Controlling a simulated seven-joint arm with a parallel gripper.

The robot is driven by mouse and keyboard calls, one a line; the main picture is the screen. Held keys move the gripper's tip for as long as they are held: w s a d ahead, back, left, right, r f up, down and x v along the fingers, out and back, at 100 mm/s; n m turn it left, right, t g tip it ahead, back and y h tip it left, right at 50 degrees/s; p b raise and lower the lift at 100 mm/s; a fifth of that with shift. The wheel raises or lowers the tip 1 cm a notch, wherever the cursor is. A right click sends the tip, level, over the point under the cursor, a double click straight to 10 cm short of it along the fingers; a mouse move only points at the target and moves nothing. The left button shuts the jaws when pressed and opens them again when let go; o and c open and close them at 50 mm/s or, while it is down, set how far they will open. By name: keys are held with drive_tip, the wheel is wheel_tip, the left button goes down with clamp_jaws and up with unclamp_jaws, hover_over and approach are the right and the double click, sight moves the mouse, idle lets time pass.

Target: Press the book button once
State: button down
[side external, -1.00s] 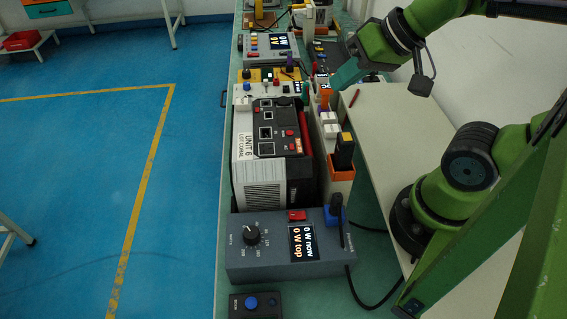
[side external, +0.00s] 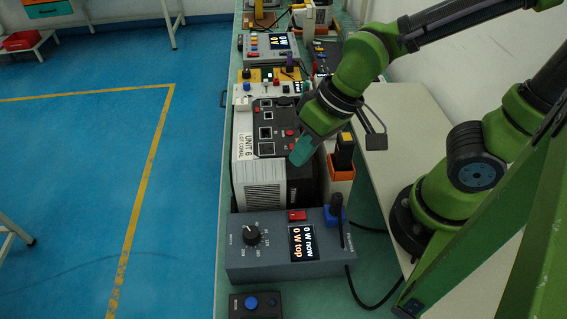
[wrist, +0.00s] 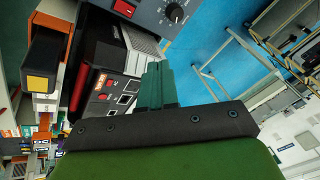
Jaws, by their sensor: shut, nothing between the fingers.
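A small dark button box (side external: 268,310) stands at the near end of the bench, with a round blue button (side external: 251,302) on top and a small dark one beside it. Its label is too small to read, so I cannot tell for sure that this is the book button. My gripper (side external: 300,154) has its teal fingers together and empty, above the right side of the UNIT 6 box (side external: 258,182), well behind the button box. In the wrist view the closed fingers (wrist: 158,84) show; the button box does not.
A grey-blue meter box (side external: 270,265) with a knob, red switch and display reading 0 W stands between UNIT 6 and the button box. A black-and-yellow plug (side external: 344,151) stands right of my gripper. A black cable (side external: 372,300) loops at the bench's right edge.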

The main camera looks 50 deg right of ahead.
drive_tip(key=s+a+f+n, duration=0.2)
drive_tip(key=a+f, duration=0.6)
drive_tip(key=t+y, duration=0.2)
drive_tip(key=y, duration=0.2)
hover_over(256, 301)
drive_tip(key=shift+f, duration=2.85)
drive_tip(key=shift+m, duration=0.3)
drive_tip(key=shift+f, duration=0.15)
drive_tip(key=shift+f, duration=4.3)
drive_tip(key=shift+f, duration=0.4)
